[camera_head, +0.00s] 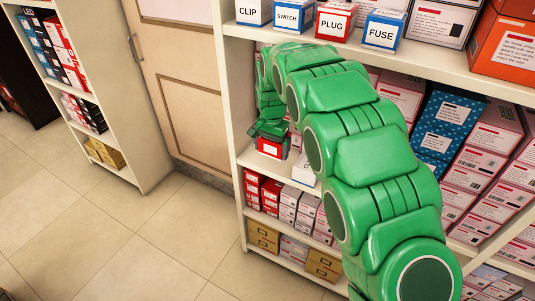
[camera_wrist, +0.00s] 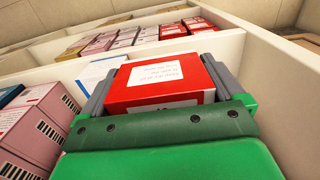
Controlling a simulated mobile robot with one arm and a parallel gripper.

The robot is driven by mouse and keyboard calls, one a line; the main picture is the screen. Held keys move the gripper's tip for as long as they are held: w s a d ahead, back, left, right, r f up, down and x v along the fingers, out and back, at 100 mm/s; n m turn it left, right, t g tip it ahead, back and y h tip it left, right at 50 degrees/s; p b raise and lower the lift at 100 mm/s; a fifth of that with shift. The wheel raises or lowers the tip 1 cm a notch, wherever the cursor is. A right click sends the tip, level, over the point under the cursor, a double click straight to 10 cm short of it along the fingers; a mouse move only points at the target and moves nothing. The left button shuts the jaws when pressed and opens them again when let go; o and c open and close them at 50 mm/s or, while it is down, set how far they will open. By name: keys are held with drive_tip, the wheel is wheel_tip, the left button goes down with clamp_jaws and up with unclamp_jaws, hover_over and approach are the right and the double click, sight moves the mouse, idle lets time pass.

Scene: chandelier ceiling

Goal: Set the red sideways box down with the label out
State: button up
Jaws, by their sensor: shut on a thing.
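The red box (camera_wrist: 155,82) is between the two grey fingers of my gripper (camera_wrist: 163,88) in the wrist view. Its upper face carries a white panel with small text, and a white label shows on the side nearest the wrist camera. In the head view the red box (camera_head: 268,148) is at the left end of the middle shelf (camera_head: 262,164), close to the upright, with its white label facing outward. My gripper (camera_head: 271,130) is shut on it. I cannot tell whether the box's underside touches the shelf.
A white box (camera_wrist: 98,72) stands just left of the held box, and pink boxes (camera_wrist: 38,125) lie further left. The white side panel (camera_wrist: 270,75) is close on the right. CLIP, SWITCH, PLUG (camera_head: 336,20) and FUSE boxes line the shelf above.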

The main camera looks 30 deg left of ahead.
drive_tip(key=shift+w+a+f, duration=0.35)
drive_tip(key=shift+w+a, duration=0.2)
drive_tip(key=shift+w, duration=0.1)
hover_over(267, 162)
drive_tip(key=shift+d+f, duration=0.15)
drive_tip(key=shift+f, duration=4.3)
drive_tip(key=shift+f, duration=0.6)
drive_tip(key=o, duration=0.7)
drive_tip(key=shift+o, duration=0.2)
drive_tip(key=shift+r, duration=0.15)
drive_tip(key=shift+r, duration=2.75)
